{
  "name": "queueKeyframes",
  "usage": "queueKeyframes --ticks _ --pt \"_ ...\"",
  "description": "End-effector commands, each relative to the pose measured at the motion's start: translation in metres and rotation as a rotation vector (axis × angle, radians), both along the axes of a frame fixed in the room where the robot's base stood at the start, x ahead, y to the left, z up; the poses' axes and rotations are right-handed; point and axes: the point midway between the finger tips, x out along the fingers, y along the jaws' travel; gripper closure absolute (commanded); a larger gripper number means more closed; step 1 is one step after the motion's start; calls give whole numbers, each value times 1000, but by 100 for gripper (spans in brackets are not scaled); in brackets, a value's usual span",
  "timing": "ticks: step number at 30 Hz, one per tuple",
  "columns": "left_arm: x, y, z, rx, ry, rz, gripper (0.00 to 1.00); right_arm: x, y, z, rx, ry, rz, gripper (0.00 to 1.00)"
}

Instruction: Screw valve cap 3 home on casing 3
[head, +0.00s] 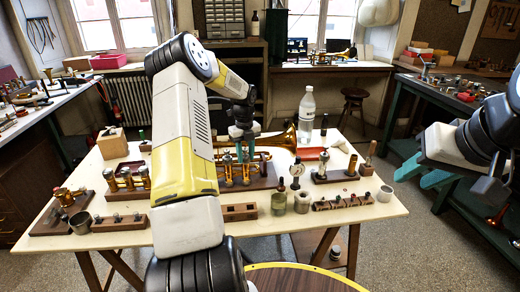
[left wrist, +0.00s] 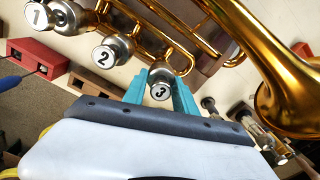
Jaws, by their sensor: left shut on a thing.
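The brass horn (head: 284,139) lies on the table with its bell to the right. In the left wrist view its gold tubing and bell (left wrist: 296,85) fill the upper right. Silver valve caps marked 1 (left wrist: 38,17) and 2 (left wrist: 104,54) sit in a row on their casings. My left gripper (head: 243,152) is over the horn's valves, and its teal fingers (left wrist: 160,88) are shut on valve cap 3 (left wrist: 160,92). Cap 3 is in line with casing 3 (left wrist: 180,62); its seating is hidden. My right gripper (head: 427,178) is empty, its teal fingers apart, right of the table.
Wooden blocks with brass parts (head: 126,181), a dial gauge (head: 297,171), a glass jar (head: 278,203) and a clear bottle (head: 306,108) stand around the horn. A red block (left wrist: 34,58) shows left in the wrist view.

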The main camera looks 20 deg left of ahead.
Motion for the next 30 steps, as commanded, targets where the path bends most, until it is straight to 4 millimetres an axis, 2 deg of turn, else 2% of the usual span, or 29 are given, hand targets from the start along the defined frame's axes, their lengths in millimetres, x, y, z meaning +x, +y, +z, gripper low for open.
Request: queueKeyframes --ticks 4,5,8,9,20,30 --pt "0 0 0 -1 1 -84 100 0 0 0 0 0 0 64" --pt "0 0 0 0 0 -107 65 0 0 0 0 0 0 64" --pt "0 0 0 0 0 -100 45 0 0 0 0 0 0 64" --pt "0 0 0 0 0 -100 41 0 0 0 0 0 0 64" --pt "0 0 5 1 -1 -97 41 0 0 0 0 0 0 64" --pt "1 0 60 1 -4 -97 41 0 0 0 0 0 0 64"
